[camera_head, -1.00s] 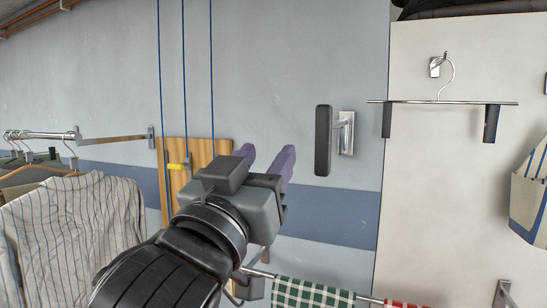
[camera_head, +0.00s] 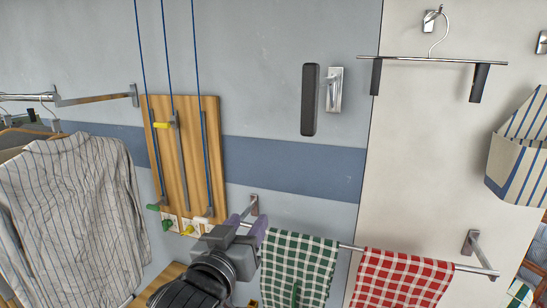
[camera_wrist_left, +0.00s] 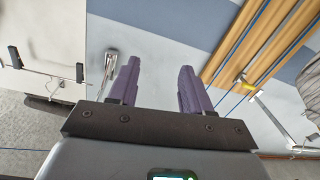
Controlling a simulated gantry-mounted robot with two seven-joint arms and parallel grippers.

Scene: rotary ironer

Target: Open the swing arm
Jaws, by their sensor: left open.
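My left gripper (camera_head: 247,226) is open and empty, its purple fingers pointing up toward the wall near the left end of a chrome rail (camera_head: 349,247). The gripper also shows in the left wrist view (camera_wrist_left: 159,68), with nothing between its fingers. A dark padded arm (camera_head: 309,100) on a chrome wall bracket (camera_head: 334,91) stands upright, above and right of the gripper and apart from it. A metal wall bar (camera_head: 96,98) sticks out at the left. I cannot tell which of these is the swing arm. My right gripper is not in view.
A green checked cloth (camera_head: 298,264) and a red checked cloth (camera_head: 398,276) hang from the rail, close right of my gripper. A wooden board (camera_head: 188,150) with blue cords is above left. Striped shirts (camera_head: 75,205) hang at the left. A clip hanger (camera_head: 432,58) hangs upper right.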

